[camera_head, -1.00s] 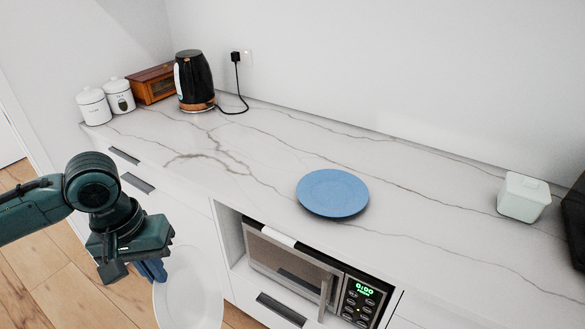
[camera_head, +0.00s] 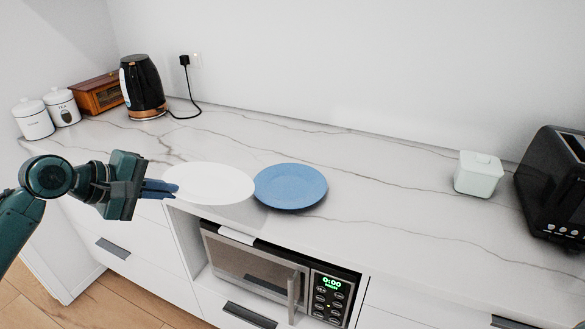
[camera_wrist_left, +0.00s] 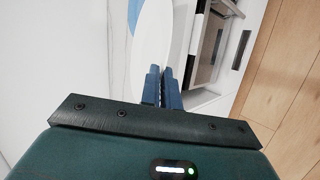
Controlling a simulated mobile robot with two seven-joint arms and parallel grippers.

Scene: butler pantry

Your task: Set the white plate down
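The white plate (camera_head: 212,184) is held roughly level at the counter's front edge, just left of the blue plate (camera_head: 290,187). My left gripper (camera_head: 172,188) is shut on the near-left rim of the white plate. In the left wrist view, the fingers (camera_wrist_left: 163,88) pinch the rim of the white plate (camera_wrist_left: 152,45). A strip of the blue plate (camera_wrist_left: 133,12) shows beyond it. I cannot tell whether the white plate touches the counter. My right gripper is out of view.
The marble counter (camera_head: 400,225) is clear right of the blue plate. A kettle (camera_head: 142,88), wooden box (camera_head: 99,95) and white canisters (camera_head: 62,106) stand at the back left. A microwave (camera_head: 255,265) sits below.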

